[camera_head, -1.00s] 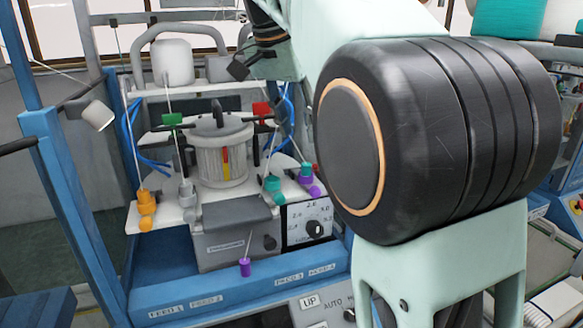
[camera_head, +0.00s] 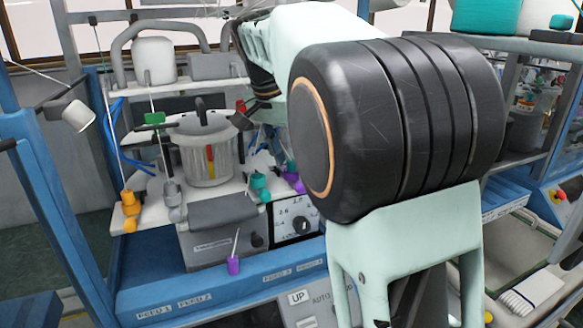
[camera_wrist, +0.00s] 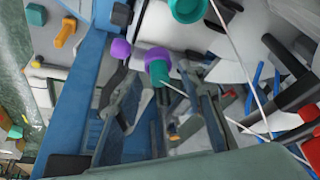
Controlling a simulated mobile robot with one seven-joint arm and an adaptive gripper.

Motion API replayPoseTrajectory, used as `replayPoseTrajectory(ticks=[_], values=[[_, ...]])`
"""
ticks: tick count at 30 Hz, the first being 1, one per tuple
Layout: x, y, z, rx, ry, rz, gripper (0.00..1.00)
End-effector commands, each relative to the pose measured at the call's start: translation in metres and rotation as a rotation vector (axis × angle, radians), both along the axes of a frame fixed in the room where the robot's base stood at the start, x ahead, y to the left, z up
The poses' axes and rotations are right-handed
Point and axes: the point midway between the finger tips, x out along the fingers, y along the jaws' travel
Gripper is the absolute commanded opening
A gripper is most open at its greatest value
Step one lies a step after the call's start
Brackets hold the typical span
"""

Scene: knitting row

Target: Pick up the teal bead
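A teal bead (camera_head: 259,184) shows at the front right of the white plate in the head view, next to a purple and teal piece (camera_head: 294,182). In the wrist view, a teal bead (camera_wrist: 160,72) with a purple part touching it lies between my gripper's fingers, toward their tips. Another teal piece (camera_wrist: 188,9) is at the top edge. I cannot tell which teal piece matches which across views. My gripper (camera_wrist: 165,105) is open, its two fingers apart, with no visible grip. In the head view my arm hides most of it.
A ribbed grey drum (camera_head: 207,160) stands on the plate, with a green clip (camera_head: 154,119) and orange bead (camera_head: 131,203) left of it. A purple bead (camera_head: 233,265) sits by the blue front edge. Thin threads and posts crowd the area. A purple bead (camera_wrist: 120,49) lies beside the left finger.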

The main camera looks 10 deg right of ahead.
Motion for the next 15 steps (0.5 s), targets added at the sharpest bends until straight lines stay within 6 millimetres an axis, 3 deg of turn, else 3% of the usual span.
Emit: replayPoseTrajectory(ticks=[5, 13, 15], values=[[0.0001, -0.0001, -0.0002, 0.000, 0.000, 0.000, 0.36], [0.0000, 0.0000, 0.0001, 0.000, 0.000, 0.000, 0.06], [0.0000, 0.0000, 0.0002, 0.000, 0.000, 0.000, 0.06]])
